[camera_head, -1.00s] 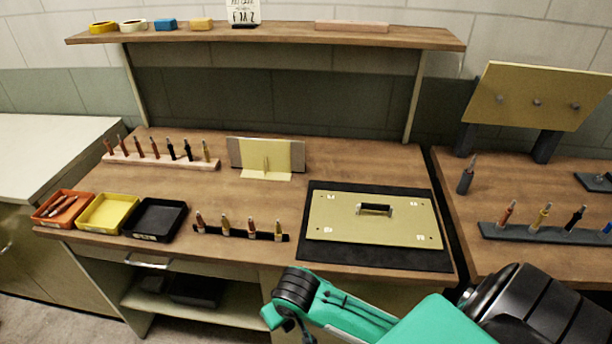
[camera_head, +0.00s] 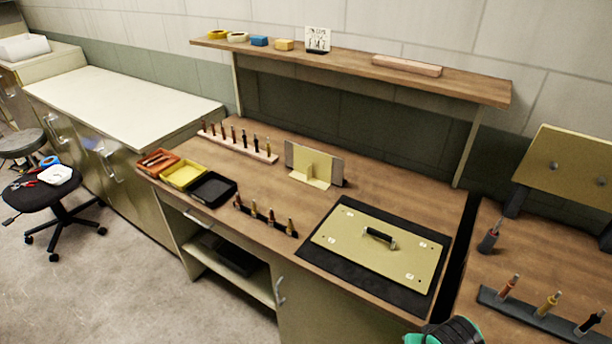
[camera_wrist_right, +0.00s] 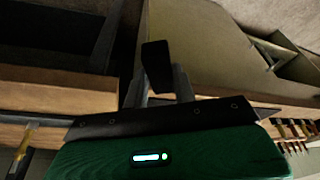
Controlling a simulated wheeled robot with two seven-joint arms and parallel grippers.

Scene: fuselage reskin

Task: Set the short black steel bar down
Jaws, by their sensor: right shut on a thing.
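The short black steel bar (camera_wrist_right: 157,66) is in the right wrist view, held end-on between the grey fingers of my right gripper (camera_wrist_right: 163,88). The gripper is shut on it; the bar's far end is foreshortened. In the head view neither the bar nor the right gripper shows; only a green and black piece of my arm is at the bottom edge. My left gripper is in neither view.
On the bench (camera_head: 400,185) a cream panel (camera_head: 345,232) with a black handle lies on a black mat (camera_head: 402,295). Orange, yellow and black trays (camera_head: 212,188) stand at the left. A cream stand (camera_head: 312,165) and tool racks (camera_head: 265,215) stand nearby. Bare wood lies between them.

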